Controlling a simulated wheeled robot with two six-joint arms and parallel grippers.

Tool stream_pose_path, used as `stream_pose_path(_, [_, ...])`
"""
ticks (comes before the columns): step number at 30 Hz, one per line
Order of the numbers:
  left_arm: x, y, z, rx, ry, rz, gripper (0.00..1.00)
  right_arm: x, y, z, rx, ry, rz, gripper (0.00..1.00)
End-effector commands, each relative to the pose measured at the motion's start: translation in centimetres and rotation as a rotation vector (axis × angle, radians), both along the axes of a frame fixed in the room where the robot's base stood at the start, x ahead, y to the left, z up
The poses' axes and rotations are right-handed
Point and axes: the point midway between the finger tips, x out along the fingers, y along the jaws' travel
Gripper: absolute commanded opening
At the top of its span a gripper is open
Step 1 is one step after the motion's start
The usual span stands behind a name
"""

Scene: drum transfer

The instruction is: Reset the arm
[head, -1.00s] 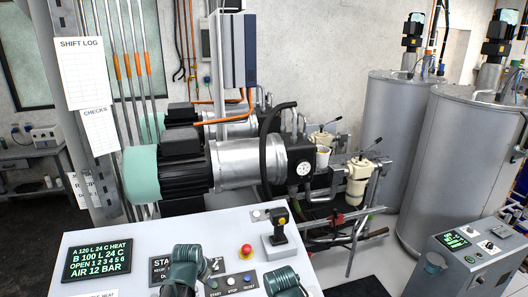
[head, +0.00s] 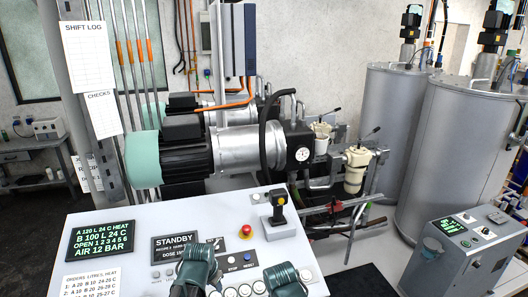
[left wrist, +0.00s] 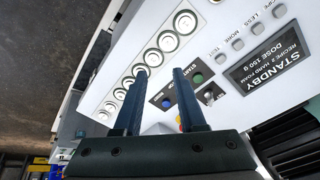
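My left arm's teal wrist part (head: 197,265) is over the front of the white control console (head: 105,222) in the head view; its fingers are not clear there. My right arm's teal wrist part (head: 285,280) is at the bottom edge of the head view, over the console's front right. Its fingers do not show. A STANDBY display (head: 175,242) lies just beyond the left arm.
A joystick (head: 278,208) and a red stop button (head: 246,231) stand up from the console. Behind are a motor-driven pump (head: 235,155) and tall grey tanks (head: 462,160). A smaller control box (head: 465,252) stands at right. A dark mat (head: 362,282) lies between.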

Motion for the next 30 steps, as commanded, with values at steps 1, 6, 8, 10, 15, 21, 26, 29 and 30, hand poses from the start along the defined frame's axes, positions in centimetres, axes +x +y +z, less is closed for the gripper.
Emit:
stream_pose_path(1, [-0.6,-0.7,-1.8,-0.003,0.016,0.002,0.40,0.0,0.0,-1.7,0.000,0.000,0.002,0.50])
stream_pose_path(6, [-2.7,-2.7,-5.8,-0.006,0.080,0.025,0.40,0.0,0.0,-5.2,0.000,0.000,0.008,0.50])
stream_pose_path(8, [-3.8,-3.6,-7.7,-0.006,0.110,0.036,0.40,0.1,0.0,-7.0,-0.001,-0.001,0.011,0.50])
stream_pose_path(10, [-5.4,-4.8,-10.2,-0.004,0.152,0.054,0.40,0.1,0.0,-9.3,-0.001,-0.001,0.016,0.50])
stream_pose_path(15, [-9.3,-7.3,-15.9,0.019,0.252,0.106,0.40,0.1,0.0,-14.6,-0.002,-0.001,0.026,0.50])
stream_pose_path(21, [-12.9,-9.1,-20.0,0.056,0.334,0.160,0.40,0.2,-0.1,-18.7,-0.003,-0.002,0.034,0.50])
stream_pose_path(26, [-14.2,-9.6,-21.2,0.074,0.365,0.185,0.40,0.2,-0.1,-19.9,-0.003,-0.002,0.040,0.50])
stream_pose_path(29, [-14.6,-9.7,-21.3,0.079,0.372,0.192,0.40,0.2,-0.1,-20.1,-0.003,-0.002,0.041,0.50])
stream_pose_path(30, [-14.6,-9.7,-21.3,0.079,0.373,0.193,0.40,0.2,-0.1,-20.0,-0.003,-0.002,0.041,0.50])
